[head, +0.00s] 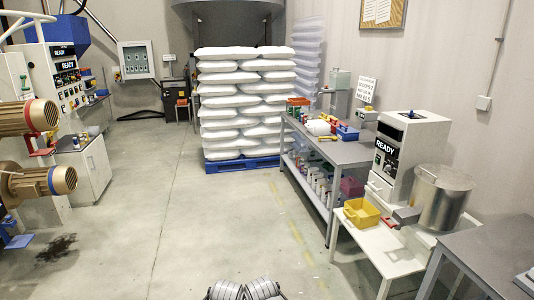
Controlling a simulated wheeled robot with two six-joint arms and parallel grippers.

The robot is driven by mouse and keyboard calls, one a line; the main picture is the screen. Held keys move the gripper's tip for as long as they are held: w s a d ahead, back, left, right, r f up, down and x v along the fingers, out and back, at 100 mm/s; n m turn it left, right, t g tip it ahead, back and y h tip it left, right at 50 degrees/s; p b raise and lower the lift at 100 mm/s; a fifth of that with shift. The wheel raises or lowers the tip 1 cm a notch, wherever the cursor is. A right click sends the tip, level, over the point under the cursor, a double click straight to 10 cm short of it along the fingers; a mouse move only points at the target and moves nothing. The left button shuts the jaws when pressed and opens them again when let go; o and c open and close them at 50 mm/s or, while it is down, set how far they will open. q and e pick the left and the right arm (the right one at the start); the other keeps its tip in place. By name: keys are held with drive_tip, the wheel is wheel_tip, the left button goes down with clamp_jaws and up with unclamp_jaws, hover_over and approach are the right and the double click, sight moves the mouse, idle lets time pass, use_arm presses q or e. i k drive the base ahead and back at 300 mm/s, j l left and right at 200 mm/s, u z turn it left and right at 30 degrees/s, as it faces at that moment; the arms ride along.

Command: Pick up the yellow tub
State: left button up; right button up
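The yellow tub (362,212) sits upright on a low white table (378,240) at the right, in front of a white machine marked READY. It looks open at the top; whether anything is inside is too small to tell. Neither of my grippers can be made out. Only grey ribbed parts, apparently mine, show at the bottom edge, well apart from the tub.
A steel pot (440,198) and the white machine (408,152) stand close to the tub. A long grey bench (335,148) with bins runs behind it. A dark grey table (490,255) is at the front right. The middle floor is clear, with a dark stain at left.

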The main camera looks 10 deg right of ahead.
sight(362, 214)
drive_tip(key=i+j, duration=0.1)
drive_tip(key=i, duration=1.5)
drive_tip(key=i+z, duration=0.8)
drive_tip(key=z, duration=0.15)
drive_tip(key=i+j+z, duration=0.3)
drive_tip(key=z, duration=0.2)
drive_tip(key=i+j+z, duration=0.25)
drive_tip(key=z, duration=0.15)
drive_tip(key=i+j+z, duration=0.7)
drive_tip(key=j+z, duration=0.15)
